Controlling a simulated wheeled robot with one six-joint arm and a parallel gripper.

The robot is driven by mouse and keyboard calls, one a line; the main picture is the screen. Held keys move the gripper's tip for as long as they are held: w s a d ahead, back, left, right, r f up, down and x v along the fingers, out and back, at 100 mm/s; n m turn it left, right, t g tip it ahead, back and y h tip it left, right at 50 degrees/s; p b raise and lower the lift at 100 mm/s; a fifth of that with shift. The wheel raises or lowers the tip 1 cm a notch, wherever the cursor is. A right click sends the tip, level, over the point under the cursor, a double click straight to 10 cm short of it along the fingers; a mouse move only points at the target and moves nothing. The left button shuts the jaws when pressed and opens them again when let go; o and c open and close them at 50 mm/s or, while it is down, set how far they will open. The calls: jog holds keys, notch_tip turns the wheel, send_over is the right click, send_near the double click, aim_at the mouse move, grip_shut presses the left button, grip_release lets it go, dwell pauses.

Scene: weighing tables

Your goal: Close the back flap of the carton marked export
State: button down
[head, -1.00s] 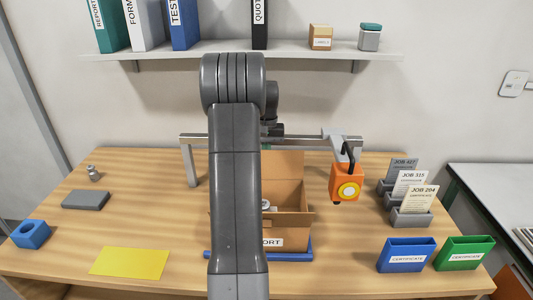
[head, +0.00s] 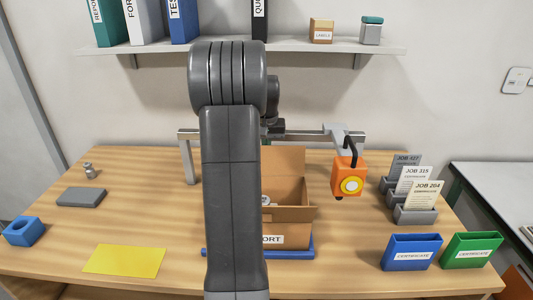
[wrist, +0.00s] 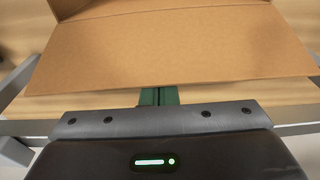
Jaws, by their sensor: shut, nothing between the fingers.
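The cardboard carton (head: 290,236) stands on the wooden table, with a label ending in "ORT" on its front; my arm covers its left part. Its back flap (head: 284,162) stands up behind the opening. A front flap (head: 292,213) sticks out toward me. A white round item (head: 266,200) shows inside. In the wrist view a broad cardboard panel (wrist: 180,50), seemingly the back flap, fills the upper picture. My gripper (wrist: 158,96) is shut and empty, its green fingers at the panel's lower edge; I cannot tell whether they touch. In the head view my arm hides it.
A grey metal frame (head: 188,160) spans behind the carton, with an orange device (head: 348,178) hanging right of it. Card holders (head: 414,215), a blue bin (head: 410,254) and a green bin (head: 470,252) stand at right. A yellow sheet (head: 124,261) lies at left.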

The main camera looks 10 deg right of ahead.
jog(key=s+t+b, duration=0.1)
jog(key=b, duration=0.2)
jog(key=s+t+b, duration=0.1)
jog(key=t+b, duration=0.1)
jog(key=b, duration=0.2)
jog(key=s+t+b, duration=0.1)
jog(key=b, duration=0.2)
jog(key=shift+s+a+r+h, duration=0.1)
jog(key=shift+s+a+h, duration=0.1)
jog(key=shift+a+h, duration=0.15)
jog(key=shift+s+a+f+t+h+b, duration=0.15)
jog(key=shift+s+t+b, duration=0.8)
jog(key=shift+b, duration=1.3)
jog(key=shift+s+a+t+h+b, duration=0.2)
jog(key=shift+s+t+b, duration=0.75)
jog(key=shift+b, duration=1.25)
jog(key=shift+s+a+f+t+h+b, duration=0.15)
jog(key=shift+s+t+b, duration=0.8)
jog(key=shift+b, duration=1.3)
jog(key=shift+r, duration=0.1)
notch_tip(320, 180, up, 12)
jog(key=p, duration=0.4)
jog(key=shift+f, duration=0.25)
